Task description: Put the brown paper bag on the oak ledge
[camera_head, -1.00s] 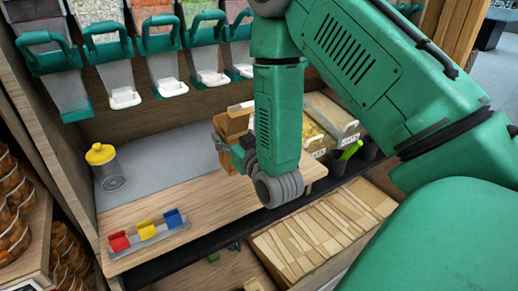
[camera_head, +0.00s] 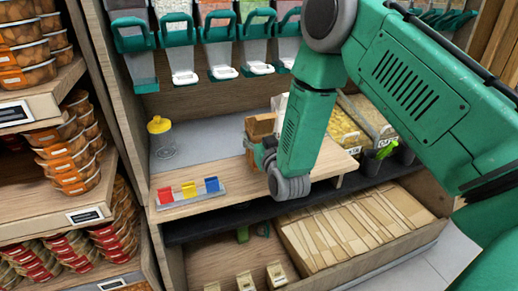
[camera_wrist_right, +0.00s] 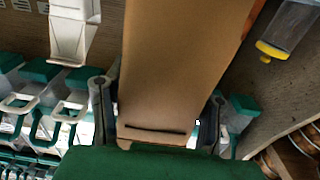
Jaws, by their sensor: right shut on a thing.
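The brown paper bag (camera_head: 261,126) is at the middle of the head view, partly hidden by my right arm. My right gripper (camera_head: 264,153) is shut on it. In the right wrist view the bag (camera_wrist_right: 180,70) fills the middle, between the two dark fingers of the gripper (camera_wrist_right: 157,122). The oak ledge (camera_head: 230,187) runs across the bay below the dispensers. The bag is over or at the ledge's back part; I cannot tell whether it touches it. My left gripper is not in view.
A yellow-lidded jar (camera_head: 161,138) stands left on the grey surface. Red, yellow and blue clips (camera_head: 188,191) sit at the ledge's left end. Green-handled dispensers (camera_head: 200,45) hang above. A bin of folded bags (camera_head: 350,225) lies below. Food tubs (camera_head: 70,150) fill shelves at left.

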